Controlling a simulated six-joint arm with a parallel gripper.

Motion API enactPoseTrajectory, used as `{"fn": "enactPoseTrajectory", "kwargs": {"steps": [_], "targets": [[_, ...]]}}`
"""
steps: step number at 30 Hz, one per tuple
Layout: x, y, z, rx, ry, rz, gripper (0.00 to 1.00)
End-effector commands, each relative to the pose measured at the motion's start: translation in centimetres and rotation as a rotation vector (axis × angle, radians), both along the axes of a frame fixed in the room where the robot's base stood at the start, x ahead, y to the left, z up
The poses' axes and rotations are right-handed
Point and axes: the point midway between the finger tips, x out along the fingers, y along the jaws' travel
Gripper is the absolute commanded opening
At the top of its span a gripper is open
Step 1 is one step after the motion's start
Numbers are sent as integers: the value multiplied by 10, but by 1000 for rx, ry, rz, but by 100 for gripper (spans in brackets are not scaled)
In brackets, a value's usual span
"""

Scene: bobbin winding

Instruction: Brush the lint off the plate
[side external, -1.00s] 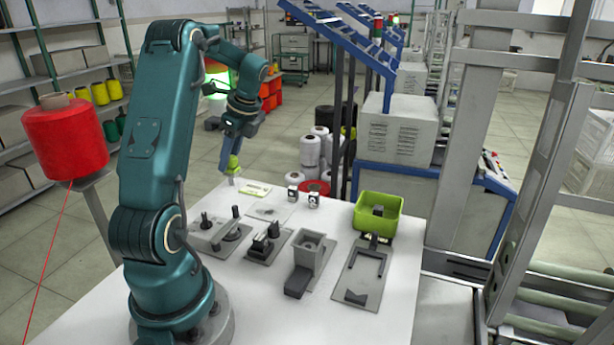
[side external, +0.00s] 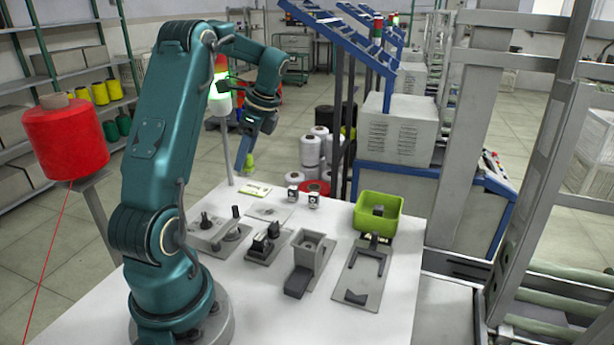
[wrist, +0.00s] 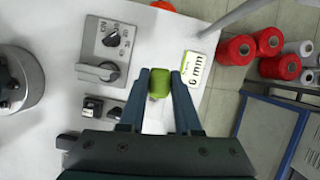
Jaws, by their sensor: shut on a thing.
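My gripper (side external: 247,153) is shut on a small green block-like thing, probably the brush (wrist: 160,83), which sits between the fingertips in the wrist view. In the side view the green thing (side external: 250,163) hangs below the fingers, above the far edge of the table; its bristles cannot be made out. The pale plate (side external: 284,213) lies flat on the table, with a small grey patch, seemingly lint (side external: 268,211), on it. The gripper is behind the plate in the side view, apart from it. I cannot make out the lint in the wrist view.
A printed card (side external: 256,190) lies near the far table edge. Grey fixtures (side external: 308,262) and a green bin (side external: 378,212) take up the table's middle and right. The front table area is clear.

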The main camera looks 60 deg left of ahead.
Motion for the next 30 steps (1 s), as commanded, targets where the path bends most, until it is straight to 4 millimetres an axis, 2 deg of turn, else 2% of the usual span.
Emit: {"fn": "enactPoseTrajectory", "kwargs": {"steps": [3,6,10,17,30], "targets": [[25,-26,-5,-3,6,-28,0],[41,-45,-8,-6,13,-64,0],[54,-61,-11,-9,20,-122,0],[58,-66,-18,-12,23,-145,0],[57,-65,-56,-12,25,-144,0]]}}
